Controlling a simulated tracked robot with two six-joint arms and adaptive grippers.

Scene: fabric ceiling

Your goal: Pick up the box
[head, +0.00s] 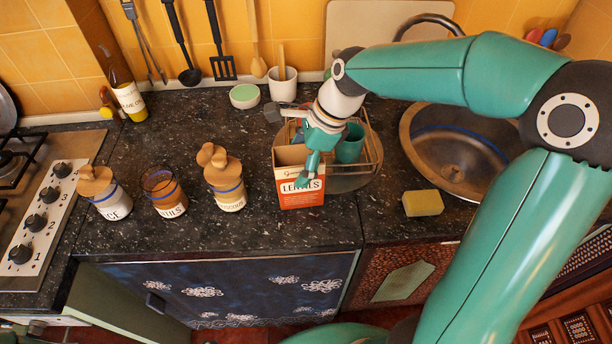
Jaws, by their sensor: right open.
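An orange and white box (301,192) labelled as lentils stands upright near the front of the dark countertop, right of the jars. My right gripper (308,163) reaches down from the right over the top of the box. It is open, with a teal finger at the box's upper right front. The other finger is partly hidden, and I cannot tell whether either finger touches the box. My left gripper is not in view.
A rack (372,160) with a teal cup (350,144) stands close behind the box. A sponge (423,203) and sink (455,150) are to the right. The counter between the jars and box is clear.

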